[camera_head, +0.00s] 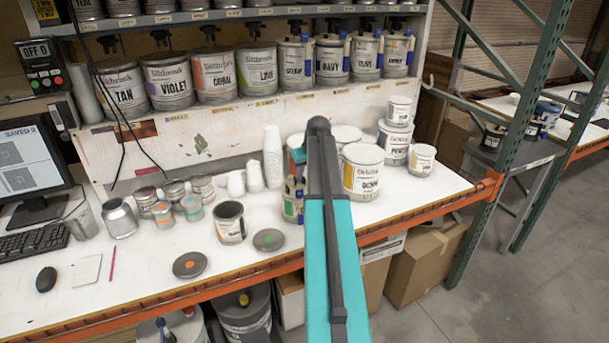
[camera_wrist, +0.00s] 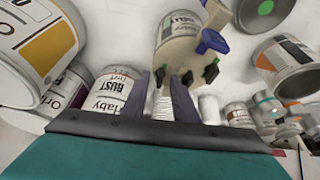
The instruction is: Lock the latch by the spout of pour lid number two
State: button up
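A can with a pale pour lid and blue parts (camera_head: 292,206) stands on the bench, partly hidden by my arm. In the wrist view this can (camera_wrist: 178,35) is just beyond my fingers, with a blue lever (camera_wrist: 212,41) and dark latch pieces (camera_wrist: 187,79) on its lid. Several similar lidded cans stand on the shelf, including one labelled NAVY (camera_head: 333,60). I cannot read a lid number. My gripper (camera_wrist: 163,88) is open, its two dark fingers apart near the lid's latch pieces; whether they touch is unclear. In the head view my arm hides the fingers.
A Rust can (camera_wrist: 107,88) and a large yellow-labelled can (camera_wrist: 45,45) stand beside my gripper. White stacked cups (camera_head: 272,155) are behind, and an open can (camera_head: 230,222) is left. Loose lids (camera_head: 268,240) lie near the front edge.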

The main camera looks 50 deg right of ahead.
grip_shut()
jog(key=shift+m+h+b, duration=0.3)
jog(key=shift+m+b, duration=0.2)
jog(key=shift+b, duration=0.05)
grip_release()
jog(key=shift+r, duration=0.1)
jog(key=b+v, duration=0.5)
jog(key=v, duration=0.8)
jog(key=shift+r, duration=0.3)
dwell(0.4)
